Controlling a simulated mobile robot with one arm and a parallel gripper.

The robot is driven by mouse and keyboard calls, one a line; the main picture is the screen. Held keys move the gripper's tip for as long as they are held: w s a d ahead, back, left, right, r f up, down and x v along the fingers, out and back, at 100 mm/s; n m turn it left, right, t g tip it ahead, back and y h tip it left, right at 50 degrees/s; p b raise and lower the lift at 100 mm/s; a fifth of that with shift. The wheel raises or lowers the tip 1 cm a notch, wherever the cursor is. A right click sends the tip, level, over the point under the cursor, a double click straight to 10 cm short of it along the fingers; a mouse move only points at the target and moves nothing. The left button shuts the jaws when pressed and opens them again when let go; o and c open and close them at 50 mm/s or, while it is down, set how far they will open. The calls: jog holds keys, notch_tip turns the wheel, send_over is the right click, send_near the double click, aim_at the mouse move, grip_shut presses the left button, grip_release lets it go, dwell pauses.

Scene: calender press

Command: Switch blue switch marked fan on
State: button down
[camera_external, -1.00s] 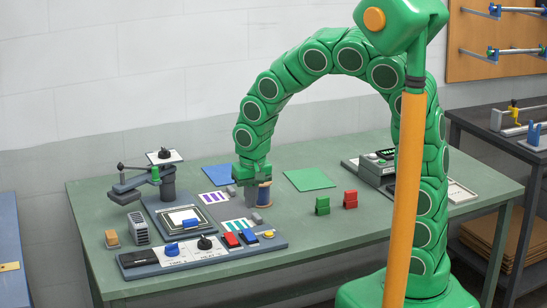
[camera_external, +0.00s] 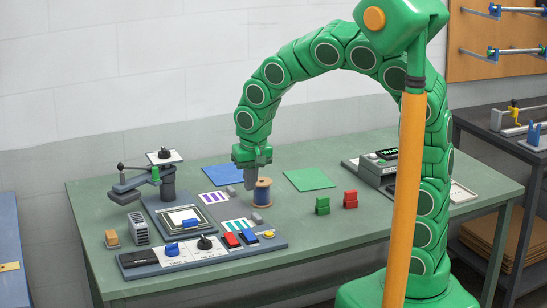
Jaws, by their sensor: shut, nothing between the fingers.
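A control panel (camera_external: 215,258) lies along the near left edge of the green table. It carries a blue switch (camera_external: 249,237) beside a red one (camera_external: 231,240), and a second blue control (camera_external: 172,250) further left. The labels are too small to read, so I cannot tell which blue one is marked fan, or how either is set. My gripper (camera_external: 250,186) points down, shut and empty, beyond the panel and above the table. It is just left of a spool of blue thread (camera_external: 263,193); I cannot tell whether they touch.
A black knob (camera_external: 205,243) and a yellow button (camera_external: 268,234) are also on the panel. A press with a lever arm (camera_external: 168,185) stands behind it to the left. The table's front right is clear.

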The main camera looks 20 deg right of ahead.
aim_at(246, 229)
jog(key=shift+w, duration=0.15)
jog(key=w+f, duration=0.1)
jog(key=f, duration=0.3)
jog(key=w+f, duration=0.1)
jog(key=f, duration=0.4)
jog(key=w+f, duration=0.1)
jog(key=f, duration=0.3)
jog(key=shift+f, duration=0.25)
jog(key=shift+f, duration=0.1)
